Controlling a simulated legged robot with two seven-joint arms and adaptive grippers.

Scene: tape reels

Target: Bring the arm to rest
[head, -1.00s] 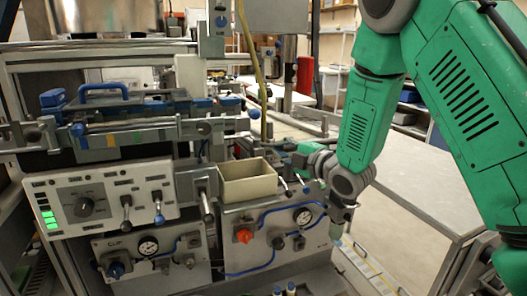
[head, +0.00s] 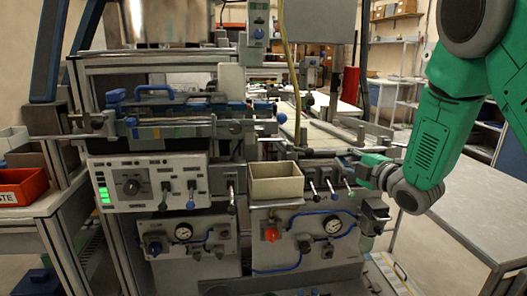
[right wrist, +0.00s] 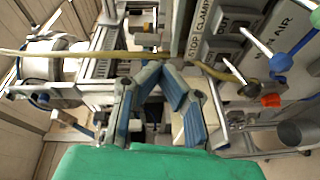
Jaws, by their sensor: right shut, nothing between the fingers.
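My right arm (head: 433,140) comes in from the upper right in the head view, green with grey joints. My right gripper (head: 346,160) points left, beside the levers on the right of the machine and to the right of the beige bin (head: 276,190). In the right wrist view the blue-padded fingers of the gripper (right wrist: 164,70) lean together at their tips, shut and empty. A yellow cable (right wrist: 110,55) runs across the picture close to the fingertips; I cannot tell whether it touches them. My left gripper is not in view.
The machine's front has small levers (head: 315,188), gauges and a red knob (head: 271,234). A red bin (head: 22,187) stands on the left bench. A grey table (head: 470,215) is at the right, its top clear. Coloured lever knobs (right wrist: 270,100) show close by in the right wrist view.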

